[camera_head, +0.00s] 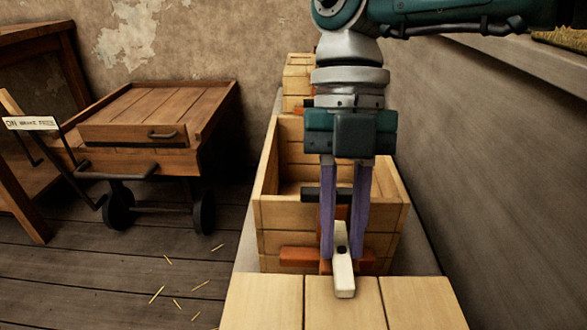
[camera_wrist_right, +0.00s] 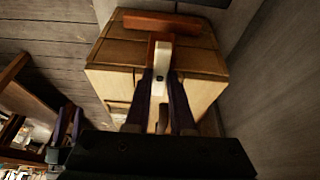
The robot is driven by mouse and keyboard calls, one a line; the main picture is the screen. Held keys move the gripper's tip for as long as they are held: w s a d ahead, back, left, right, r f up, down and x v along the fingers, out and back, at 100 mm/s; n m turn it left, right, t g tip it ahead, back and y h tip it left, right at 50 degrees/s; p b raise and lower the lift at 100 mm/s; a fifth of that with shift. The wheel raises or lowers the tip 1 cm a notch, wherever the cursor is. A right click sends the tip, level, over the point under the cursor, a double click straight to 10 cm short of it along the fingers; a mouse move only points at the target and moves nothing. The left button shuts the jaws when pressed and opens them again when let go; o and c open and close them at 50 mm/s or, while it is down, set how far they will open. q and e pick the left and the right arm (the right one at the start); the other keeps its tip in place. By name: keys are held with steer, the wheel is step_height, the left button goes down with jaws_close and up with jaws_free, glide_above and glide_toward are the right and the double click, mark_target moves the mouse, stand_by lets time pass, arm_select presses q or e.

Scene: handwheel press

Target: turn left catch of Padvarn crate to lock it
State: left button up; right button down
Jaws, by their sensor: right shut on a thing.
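The catch is a cream lever (camera_head: 343,275) with a dark pivot spot. In the head view it points toward me, its near end over a pale planked top. My right gripper (camera_head: 342,250) points down with its purple fingers on either side of the catch, shut on it. The right wrist view shows the catch (camera_wrist_right: 161,80) between the fingers, beside an orange T-shaped piece (camera_wrist_right: 162,22) on a wooden crate (camera_wrist_right: 112,78). No crate name is readable. Two dark purple fingers at the left of the wrist view look like my left gripper (camera_wrist_right: 68,127); their gap is unclear.
An open wooden box (camera_head: 270,215) stands behind the planked top (camera_head: 262,303), with another box (camera_head: 298,75) farther back. A wall (camera_head: 490,150) runs close along the right.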

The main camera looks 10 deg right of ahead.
steer(key=c, duration=0.8)
jaws_free()
steer(key=shift+o, duration=0.2)
steer(key=v, duration=1)
